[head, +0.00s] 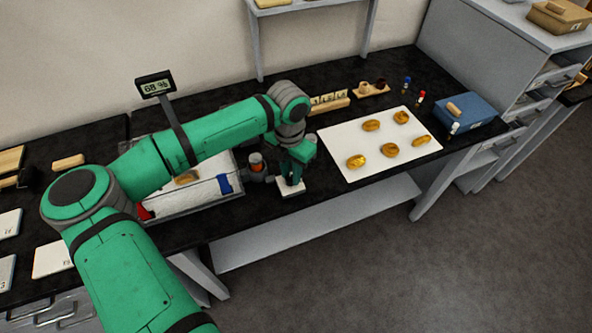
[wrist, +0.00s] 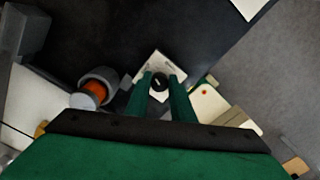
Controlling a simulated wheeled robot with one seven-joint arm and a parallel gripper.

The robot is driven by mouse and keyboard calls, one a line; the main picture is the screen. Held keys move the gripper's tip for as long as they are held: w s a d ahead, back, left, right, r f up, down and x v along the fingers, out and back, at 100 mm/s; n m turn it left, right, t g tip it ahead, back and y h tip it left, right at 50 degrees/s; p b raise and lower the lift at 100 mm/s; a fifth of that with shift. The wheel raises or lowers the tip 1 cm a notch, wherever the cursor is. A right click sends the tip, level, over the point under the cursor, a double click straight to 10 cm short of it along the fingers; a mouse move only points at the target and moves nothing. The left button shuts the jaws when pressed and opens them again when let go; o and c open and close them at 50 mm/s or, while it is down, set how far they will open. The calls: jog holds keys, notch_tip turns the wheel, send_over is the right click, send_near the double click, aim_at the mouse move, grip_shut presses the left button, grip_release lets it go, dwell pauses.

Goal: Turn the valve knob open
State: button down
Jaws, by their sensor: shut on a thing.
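The valve knob (wrist: 160,82) is small, black and round, with a light mark on top. It sits on a white plate (wrist: 153,61), which also shows in the head view (head: 289,191) near the front edge of the bench. My green gripper (wrist: 162,78) points down over the plate, with one finger on each side of the knob. It is shut on the knob. In the head view my gripper (head: 291,180) stands on the plate and hides the knob.
A grey fitting with an orange part (head: 256,164) is just left of my gripper. A clear-walled tray (head: 205,196) lies left of it, partly behind my arm. A white sheet (head: 345,139) with several golden pieces lies to the right. A display (head: 155,87) stands behind my arm.

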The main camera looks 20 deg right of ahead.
jog(key=m, duration=0.3)
jog(key=shift+s+a+m, duration=0.15)
jog(key=shift+a+m, duration=0.15)
jog(key=m, duration=0.4)
jog(key=shift+m, duration=0.3)
jog(key=m, duration=0.5)
jog(key=shift+s, duration=0.15)
jog(key=shift+w+d+m, duration=0.1)
jog(key=shift+w+m, duration=0.15)
jog(key=shift+m, duration=0.65)
jog(key=shift+s+d, duration=0.15)
jog(key=shift+d, duration=0.15)
jog(key=shift+a, duration=0.4)
jog(key=c, duration=1.5)
grip_release()
jog(key=shift+c, duration=0.2)
jog(key=shift+d, duration=0.1)
